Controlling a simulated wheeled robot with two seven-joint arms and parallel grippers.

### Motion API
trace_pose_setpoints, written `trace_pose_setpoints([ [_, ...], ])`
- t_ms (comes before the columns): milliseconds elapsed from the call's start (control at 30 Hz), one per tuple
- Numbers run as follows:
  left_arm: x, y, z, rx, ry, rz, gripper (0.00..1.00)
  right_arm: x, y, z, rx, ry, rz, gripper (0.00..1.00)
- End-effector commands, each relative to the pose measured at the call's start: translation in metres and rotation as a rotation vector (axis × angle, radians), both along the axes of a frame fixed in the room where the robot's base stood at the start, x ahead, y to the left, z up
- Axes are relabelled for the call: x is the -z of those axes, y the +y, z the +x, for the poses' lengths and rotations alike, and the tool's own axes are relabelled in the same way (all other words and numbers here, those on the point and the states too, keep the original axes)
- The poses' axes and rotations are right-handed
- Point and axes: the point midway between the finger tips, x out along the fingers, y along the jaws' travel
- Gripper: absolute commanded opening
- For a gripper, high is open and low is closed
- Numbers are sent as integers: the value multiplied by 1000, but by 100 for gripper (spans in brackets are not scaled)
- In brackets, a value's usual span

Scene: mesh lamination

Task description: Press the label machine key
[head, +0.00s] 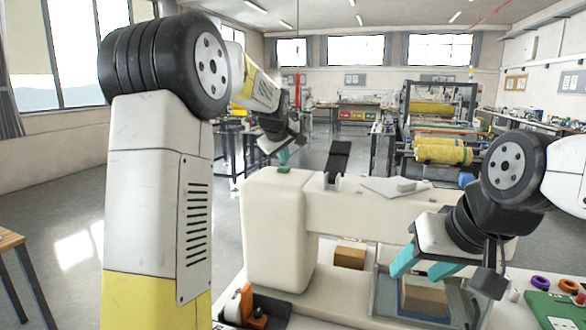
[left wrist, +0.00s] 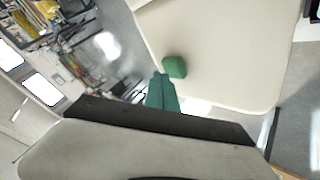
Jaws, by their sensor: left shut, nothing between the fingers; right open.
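The label machine (head: 275,225) is a large cream body with a horizontal arm reaching right. Its green key (head: 284,170) sits on the top at the left end; the key also shows in the left wrist view (left wrist: 175,67). My left gripper (head: 283,156) is shut and empty, its teal fingertips just above the key. In the left wrist view the fingertips (left wrist: 160,78) appear right beside the key; I cannot tell whether they touch it. My right gripper (head: 425,265) is open, with teal fingers above a brown box (head: 425,298) in a grey tray.
Another brown box (head: 350,254) stands under the machine's arm. A black bin with orange tools (head: 250,308) is at the front left. A green board (head: 553,310) and small rolls (head: 540,283) lie at the right. A black upright part (head: 339,158) stands near the key.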

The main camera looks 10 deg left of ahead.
Motion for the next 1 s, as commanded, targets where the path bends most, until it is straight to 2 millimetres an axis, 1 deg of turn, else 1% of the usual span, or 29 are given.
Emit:
trace_pose_setpoints([
  [100,-14,0,0,1,-4,0,0,0,0,0,0,0,0,51],
  [400,-43,0,1,0,-4,-1,0,0,0,0,0,0,0,51],
  [500,-50,0,1,0,-4,-1,0,0,0,0,0,0,0,51],
  [600,-53,0,0,0,-2,-1,0,0,0,0,0,0,0,51],
  [1000,-53,0,0,0,-2,-1,0,0,0,0,0,0,0,51],
])
